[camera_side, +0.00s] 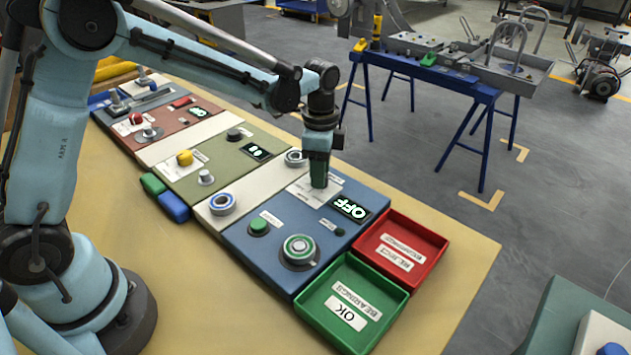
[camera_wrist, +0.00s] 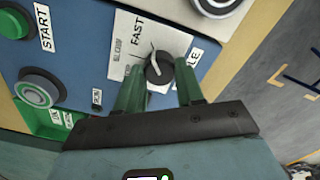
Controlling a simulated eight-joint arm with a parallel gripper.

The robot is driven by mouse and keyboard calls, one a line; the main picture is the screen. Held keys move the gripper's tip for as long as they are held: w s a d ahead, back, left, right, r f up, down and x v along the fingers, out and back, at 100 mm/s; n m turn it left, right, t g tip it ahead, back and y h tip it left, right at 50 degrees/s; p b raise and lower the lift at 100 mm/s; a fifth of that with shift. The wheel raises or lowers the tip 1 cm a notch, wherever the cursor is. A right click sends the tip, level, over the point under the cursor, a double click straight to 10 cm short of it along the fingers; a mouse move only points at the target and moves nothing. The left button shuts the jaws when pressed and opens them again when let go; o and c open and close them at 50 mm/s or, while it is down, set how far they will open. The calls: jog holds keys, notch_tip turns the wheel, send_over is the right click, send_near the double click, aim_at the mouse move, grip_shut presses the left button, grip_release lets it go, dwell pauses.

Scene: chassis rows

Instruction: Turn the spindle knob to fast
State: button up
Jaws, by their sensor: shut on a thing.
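The spindle knob (camera_wrist: 160,70) is dark and round with a white pointer line, on a white label plate on the blue panel (camera_side: 250,240). In the wrist view the pointer aims towards the top of the picture, leaning slightly left, near the word FAST (camera_wrist: 137,30). A label ending in "LE" is right of the knob; smaller, blurred lettering is at left. My gripper (camera_wrist: 159,68) has a green finger on each side of the knob and is shut on it. In the side view my gripper (camera_side: 319,182) points down at the panel and hides the knob. The panel's display (camera_side: 350,207) reads OFF.
Olive (camera_side: 225,180) and red-brown panels (camera_side: 165,120) lie farther along the table.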

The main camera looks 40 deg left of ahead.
dwell(0.4)
jog(key=o, duration=1)
jog(key=shift+o, duration=0.2)
jog(key=shift+r, duration=0.1)
notch_tip(320, 180, up, 12)
jog(key=s+a+f+n+t, duration=0.1)
jog(key=s+a+n+t, duration=0.1)
jog(key=s+n, duration=0.4)
jog(key=s+a+f+n+t, duration=0.2)
jog(key=s+n+t, duration=0.3)
jog(key=s, duration=0.4)
jog(key=shift+s+a+n, duration=0.3)
jog(key=shift+a+n, duration=0.05)
jog(key=shift+n, duration=0.15)
